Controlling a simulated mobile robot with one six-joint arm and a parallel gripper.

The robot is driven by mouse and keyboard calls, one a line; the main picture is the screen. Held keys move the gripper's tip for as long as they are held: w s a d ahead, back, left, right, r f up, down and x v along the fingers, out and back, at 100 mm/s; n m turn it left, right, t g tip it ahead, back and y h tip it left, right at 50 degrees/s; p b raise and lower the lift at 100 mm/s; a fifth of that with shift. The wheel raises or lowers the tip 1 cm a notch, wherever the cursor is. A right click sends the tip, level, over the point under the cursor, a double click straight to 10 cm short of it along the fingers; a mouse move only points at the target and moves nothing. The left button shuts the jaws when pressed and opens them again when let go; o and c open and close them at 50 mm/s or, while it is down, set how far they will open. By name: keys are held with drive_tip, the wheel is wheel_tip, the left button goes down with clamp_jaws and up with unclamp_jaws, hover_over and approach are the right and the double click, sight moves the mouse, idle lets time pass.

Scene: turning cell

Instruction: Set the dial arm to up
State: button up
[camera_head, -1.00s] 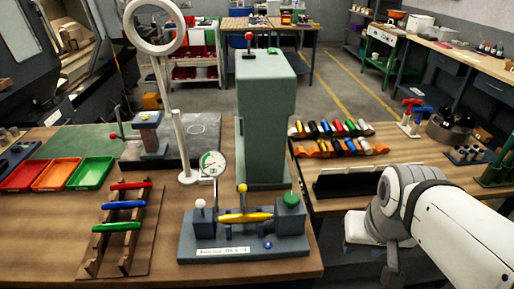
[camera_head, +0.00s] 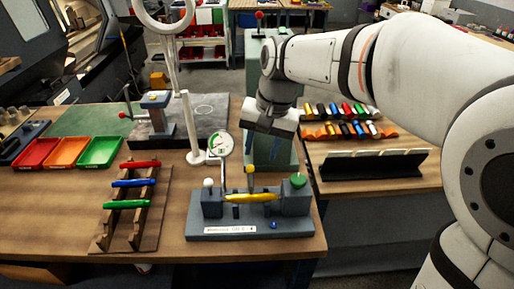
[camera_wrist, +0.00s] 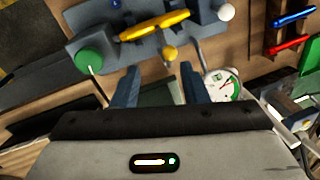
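The dial gauge (camera_head: 220,144) has a round white face with green and red marks. It sits at the end of a thin arm (camera_head: 223,173) on the blue-grey bench fixture (camera_head: 250,227); the arm looks near upright in the head view. The dial also shows at the right in the wrist view (camera_wrist: 222,86). A yellow spindle (camera_head: 250,197) lies across the fixture, with a yellow ball (camera_wrist: 169,53) beside it. My gripper (camera_wrist: 160,84) has its two fingers apart with nothing between them. It is above and behind the fixture, touching nothing I can see.
A green knob (camera_head: 298,180) and a white ball (camera_head: 208,183) top the fixture's ends. A tall green column (camera_head: 256,75) stands behind my gripper. A rack with coloured rods (camera_head: 131,205) is left. A dark stand (camera_head: 375,164) is right.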

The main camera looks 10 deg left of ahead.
sight(251, 166)
drive_tip(key=shift+a+f, duration=0.5)
drive_tip(key=shift+a, duration=0.3)
drive_tip(key=f, duration=0.4)
drive_tip(key=a+f, duration=0.1)
drive_tip(key=f, duration=0.1)
drive_tip(key=shift+f, duration=0.3)
drive_tip(key=shift+c, duration=0.3)
clamp_jaws()
